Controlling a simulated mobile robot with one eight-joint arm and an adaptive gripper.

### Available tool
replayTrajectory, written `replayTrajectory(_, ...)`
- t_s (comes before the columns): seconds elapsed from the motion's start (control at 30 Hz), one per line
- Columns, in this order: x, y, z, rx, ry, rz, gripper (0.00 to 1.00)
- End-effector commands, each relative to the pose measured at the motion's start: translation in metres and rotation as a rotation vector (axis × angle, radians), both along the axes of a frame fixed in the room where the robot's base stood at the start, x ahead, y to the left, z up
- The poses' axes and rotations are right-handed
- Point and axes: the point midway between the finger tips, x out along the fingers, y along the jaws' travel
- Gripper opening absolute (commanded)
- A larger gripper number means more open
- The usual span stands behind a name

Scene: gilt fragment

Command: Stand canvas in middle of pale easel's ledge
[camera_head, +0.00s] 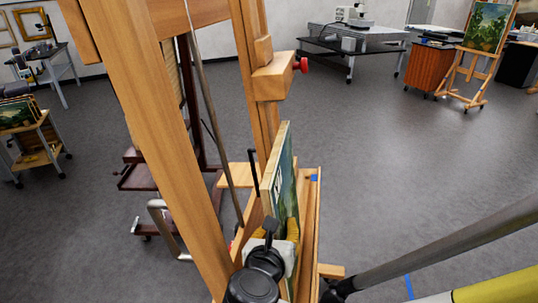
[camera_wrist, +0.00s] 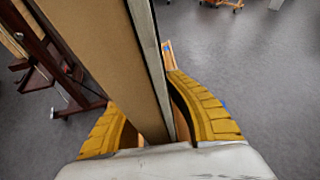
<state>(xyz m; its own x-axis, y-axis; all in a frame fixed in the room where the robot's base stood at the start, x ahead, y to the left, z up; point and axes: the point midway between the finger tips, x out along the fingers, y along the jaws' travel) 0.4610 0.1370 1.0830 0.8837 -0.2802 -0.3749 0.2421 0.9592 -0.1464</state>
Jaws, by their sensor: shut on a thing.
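The pale easel (camera_head: 165,125) stands close in front of me in the head view, with its wooden ledge (camera_head: 310,215) running away from me. The canvas (camera_head: 287,170) is upright and seen nearly edge-on, its painted face to the right, over or on the ledge. Whether its lower edge touches the ledge is hidden. My gripper (camera_head: 281,230) is shut on the canvas near its close edge. In the wrist view the canvas (camera_wrist: 105,60) runs between the yellow fingers of my gripper (camera_wrist: 148,105), its tan back to the left.
A clamp block with a red knob (camera_head: 299,65) sits on the easel's mast above the canvas. A blue mark (camera_head: 315,177) shows on the ledge's far part. A dark easel (camera_head: 140,170) stands behind to the left. Open grey floor (camera_head: 400,160) lies to the right.

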Motion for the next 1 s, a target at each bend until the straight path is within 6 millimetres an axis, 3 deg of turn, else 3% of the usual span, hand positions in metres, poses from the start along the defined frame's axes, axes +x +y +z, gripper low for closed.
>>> replayTrajectory(1.0,0.086,-0.021,0.000,0.000,-0.001,-0.002,0.00)
